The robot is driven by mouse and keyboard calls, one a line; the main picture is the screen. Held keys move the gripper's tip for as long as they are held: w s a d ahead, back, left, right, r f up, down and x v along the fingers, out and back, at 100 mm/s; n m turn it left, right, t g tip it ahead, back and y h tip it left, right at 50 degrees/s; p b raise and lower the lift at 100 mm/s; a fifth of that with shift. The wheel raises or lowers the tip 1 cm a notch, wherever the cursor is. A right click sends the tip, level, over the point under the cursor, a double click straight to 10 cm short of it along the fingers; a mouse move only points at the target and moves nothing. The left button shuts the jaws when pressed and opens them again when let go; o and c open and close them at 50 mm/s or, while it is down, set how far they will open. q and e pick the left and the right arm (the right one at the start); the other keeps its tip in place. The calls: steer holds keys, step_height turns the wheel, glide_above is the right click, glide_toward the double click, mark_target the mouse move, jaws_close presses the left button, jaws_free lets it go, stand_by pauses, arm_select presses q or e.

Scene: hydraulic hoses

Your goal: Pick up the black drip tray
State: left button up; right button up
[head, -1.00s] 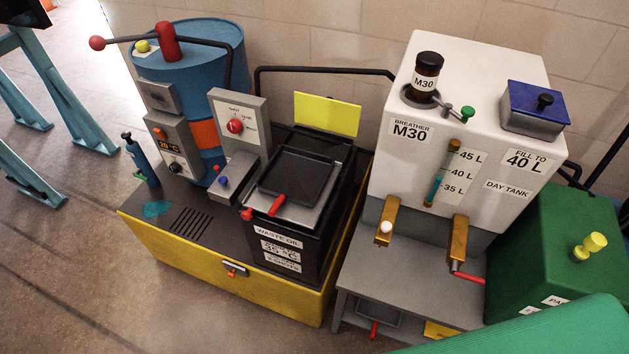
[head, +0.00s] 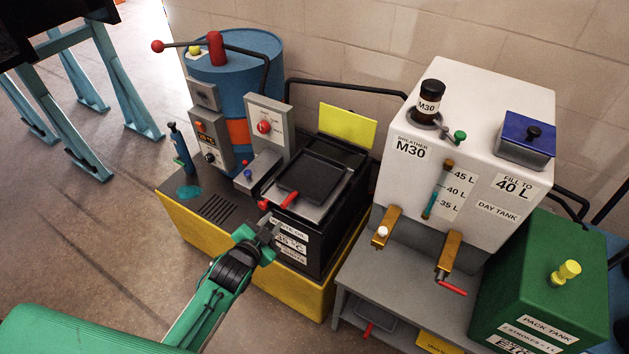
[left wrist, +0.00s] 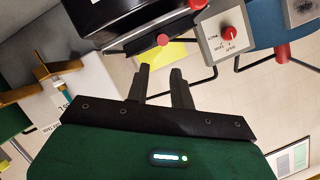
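A black, shallow, square tray (head: 310,177) lies on the metal top of the black waste oil box (head: 306,236) in the head view. My left gripper (head: 268,232) is in front of that box, lower than the tray and apart from it. In the left wrist view the two fingers of my left gripper (left wrist: 160,80) stand apart with nothing between them. Part of the waste oil box (left wrist: 115,22) shows there, but I cannot make out the tray. A second dark tray (head: 378,322) sits low under the grey stand. My right gripper is not in view.
A red lever (head: 284,201) sits at the box's front edge. A grey control box (head: 268,127) and blue drum (head: 240,80) stand to its left, a yellow panel (head: 347,126) behind. The white day tank (head: 470,150) rises to the right.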

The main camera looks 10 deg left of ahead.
mark_target(286, 204)
arm_select(q)
steer(key=p+x, duration=0.1)
steer(key=x, duration=0.6)
steer(key=shift+w, duration=0.4)
steer(key=p+x, duration=0.2)
steer(key=x, duration=0.1)
steer(key=shift+w+f, duration=0.3)
steer(key=shift+w, duration=0.05)
steer(key=shift+w+f, duration=0.2)
steer(key=shift+w, duration=0.15)
steer(key=shift+c, duration=0.2)
jaws_close()
